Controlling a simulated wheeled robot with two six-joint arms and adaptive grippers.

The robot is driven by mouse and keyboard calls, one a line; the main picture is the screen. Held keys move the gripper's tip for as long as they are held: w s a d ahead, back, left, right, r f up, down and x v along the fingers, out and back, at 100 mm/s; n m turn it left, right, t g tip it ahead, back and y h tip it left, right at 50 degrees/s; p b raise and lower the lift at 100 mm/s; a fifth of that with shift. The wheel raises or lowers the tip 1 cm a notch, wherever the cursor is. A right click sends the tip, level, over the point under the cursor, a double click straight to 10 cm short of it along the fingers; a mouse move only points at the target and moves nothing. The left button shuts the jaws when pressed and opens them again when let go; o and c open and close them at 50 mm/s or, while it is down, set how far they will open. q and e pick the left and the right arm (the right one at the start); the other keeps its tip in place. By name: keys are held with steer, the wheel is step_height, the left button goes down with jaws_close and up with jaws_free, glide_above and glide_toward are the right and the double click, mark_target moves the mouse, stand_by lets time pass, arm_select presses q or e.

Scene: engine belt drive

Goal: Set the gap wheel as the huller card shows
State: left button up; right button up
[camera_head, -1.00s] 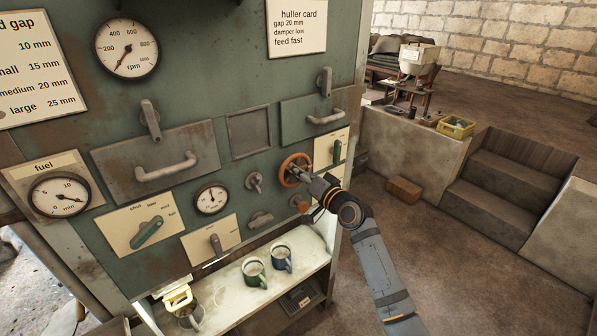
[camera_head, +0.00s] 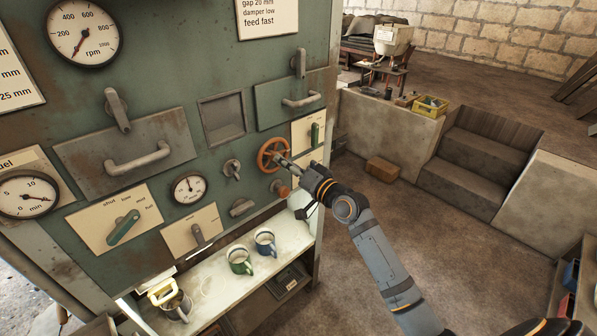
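The gap wheel is most likely the small orange handwheel (camera_head: 264,150) on the green machine panel. My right gripper (camera_head: 284,162) reaches it from the lower right, its fingers at the wheel's right side and partly covering it. I cannot tell whether the fingers are closed on it. The huller card (camera_head: 268,14) at the top reads gap 20 mm, damper low, feed fast; its title is cut off now. The gap chart (camera_head: 12,62) at the left edge is mostly cut off, with "25 mm" legible. My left gripper is not in view.
An orange knob (camera_head: 279,188) sits just below the wheel, and a grey lever (camera_head: 232,169) to its left. Below, a pale shelf (camera_head: 215,277) holds a green mug (camera_head: 240,261) and a blue mug (camera_head: 265,242). Open floor lies right of the machine.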

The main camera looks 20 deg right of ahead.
steer(key=v, duration=0.7)
steer(key=shift+s, duration=0.15)
steer(key=shift+d+r, duration=0.1)
stand_by(0.9)
